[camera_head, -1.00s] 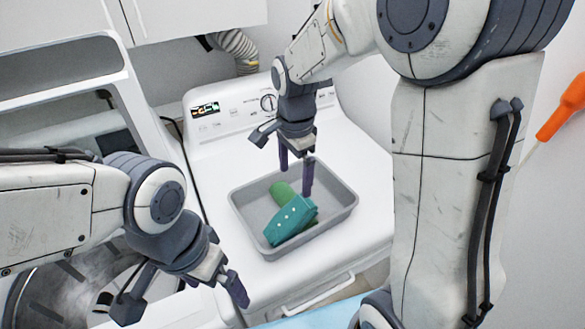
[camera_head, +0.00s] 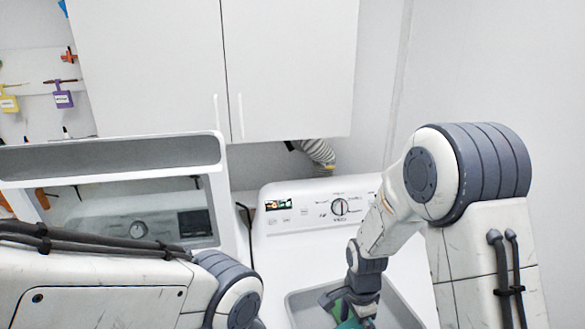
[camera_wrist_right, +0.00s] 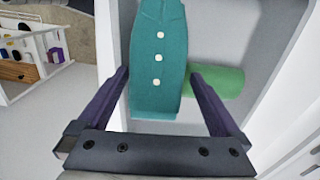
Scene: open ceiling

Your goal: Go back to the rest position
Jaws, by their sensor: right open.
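My right gripper (camera_wrist_right: 158,73) is open in the right wrist view, its two purple fingers apart. A teal folded item with white dots (camera_wrist_right: 157,85) shows beyond and between the fingers, and a green rolled item (camera_wrist_right: 217,81) lies beside it to the right. Both lie in a grey tray (camera_wrist_right: 220,35). In the head view, my right arm reaches down to the tray (camera_head: 296,306), and its gripper end is low in the picture, partly cut off. My left arm comes in from the left; its gripper is below the picture.
The tray stands on a white machine with a control panel (camera_head: 318,206). Another white appliance (camera_head: 110,160) stands to its left. White wall cabinets (camera_head: 210,70) hang above, with a vent hose (camera_head: 320,153) below them. A pegboard with hanging tags (camera_head: 35,72) is at far left.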

